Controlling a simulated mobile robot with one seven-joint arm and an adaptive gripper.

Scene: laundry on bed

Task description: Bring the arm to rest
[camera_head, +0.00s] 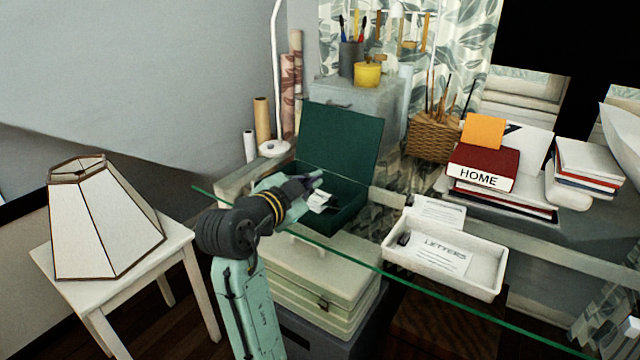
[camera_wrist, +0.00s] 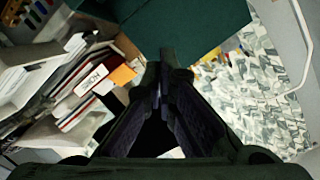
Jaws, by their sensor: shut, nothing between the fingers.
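My arm reaches up from the lower middle of the head view, bent at the wrist. My gripper (camera_head: 314,183) is at the mouth of a dark green box (camera_head: 345,205) with its lid standing open. Its fingers come together in the wrist view (camera_wrist: 163,72) with nothing between them. A small white item (camera_head: 320,201) shows just below the fingers, seemingly in the box. I cannot tell whether the gripper touches the box.
A pale green case (camera_head: 310,262) lies below my wrist. A white letter tray (camera_head: 478,284) is right of it, with a glass edge (camera_head: 440,293) running across. Books (camera_head: 483,168) and a wicker basket (camera_head: 433,137) stand behind. A lamp (camera_head: 100,220) is at left.

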